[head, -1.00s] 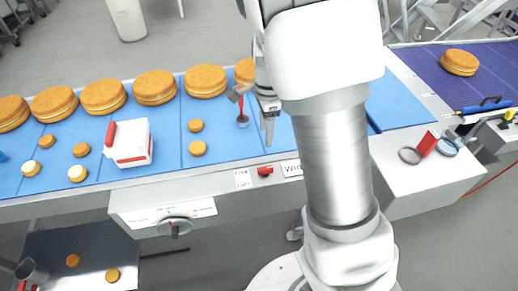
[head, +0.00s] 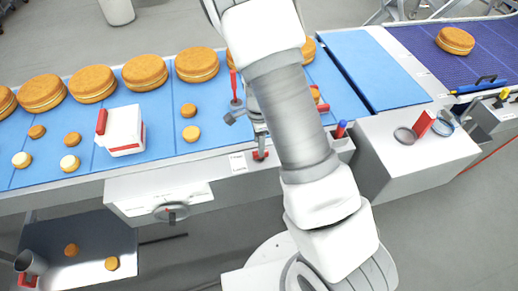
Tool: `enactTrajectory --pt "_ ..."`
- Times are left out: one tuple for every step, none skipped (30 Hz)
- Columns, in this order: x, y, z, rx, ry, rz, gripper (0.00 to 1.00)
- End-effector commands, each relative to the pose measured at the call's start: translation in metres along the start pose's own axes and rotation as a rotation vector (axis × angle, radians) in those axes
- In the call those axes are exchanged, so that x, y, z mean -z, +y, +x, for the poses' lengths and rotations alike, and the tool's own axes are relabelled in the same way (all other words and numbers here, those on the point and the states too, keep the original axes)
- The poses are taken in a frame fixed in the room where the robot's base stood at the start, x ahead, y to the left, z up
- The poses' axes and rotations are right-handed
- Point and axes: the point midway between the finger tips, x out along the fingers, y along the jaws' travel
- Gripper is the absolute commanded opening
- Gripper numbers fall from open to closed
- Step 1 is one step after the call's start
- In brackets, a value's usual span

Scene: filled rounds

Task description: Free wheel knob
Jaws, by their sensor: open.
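A grey round wheel knob (head: 171,212) with a small red mark sits on the white panel at the front of the conveyor, left of my gripper. Nothing visibly covers it, and the view is too small to show what may block it. My gripper (head: 260,143) is open, pointing down at the conveyor's front edge. Its tips are close to a small red part (head: 260,156) on that edge; I cannot tell if they touch. The gripper is well apart from the wheel knob. My arm hides part of the belt behind it.
The blue belt (head: 178,125) carries large round cakes (head: 145,72), small ones (head: 190,134) and a white-and-red box (head: 122,130). A red-handled tool (head: 234,86) stands close to my gripper. Below left is a dark tray (head: 100,225).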

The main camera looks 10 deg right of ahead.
Motion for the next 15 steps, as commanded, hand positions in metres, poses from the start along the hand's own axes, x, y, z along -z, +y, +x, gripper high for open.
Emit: enactTrajectory --pt "0.001 0.001 0.010 -0.004 0.000 0.002 0.55" --pt "0.001 0.001 0.014 -0.003 0.000 0.000 0.55" --pt "0.001 0.000 0.018 -0.002 0.001 0.000 0.55" --pt "0.001 0.000 0.022 -0.002 0.001 0.000 0.55" --pt "0.001 0.000 0.024 -0.002 0.000 0.001 0.55" --pt "0.001 0.000 0.028 0.000 0.000 0.001 0.55" --pt "0.000 0.000 0.029 0.000 0.000 0.001 0.55" --pt "0.000 0.000 0.031 0.000 0.000 0.001 0.55" --pt "0.000 0.000 0.033 0.000 0.000 0.001 0.55" --pt "0.000 0.000 0.034 0.000 0.000 0.000 0.55" --pt "0.000 0.000 0.034 0.000 0.000 0.000 0.55" --pt "0.000 0.000 0.035 0.000 0.000 0.000 0.55" --pt "0.000 0.000 0.035 0.000 0.000 0.000 0.55" --pt "0.000 0.000 0.035 0.000 0.000 0.000 0.55" --pt "0.000 0.000 0.035 0.001 0.000 0.000 0.55"
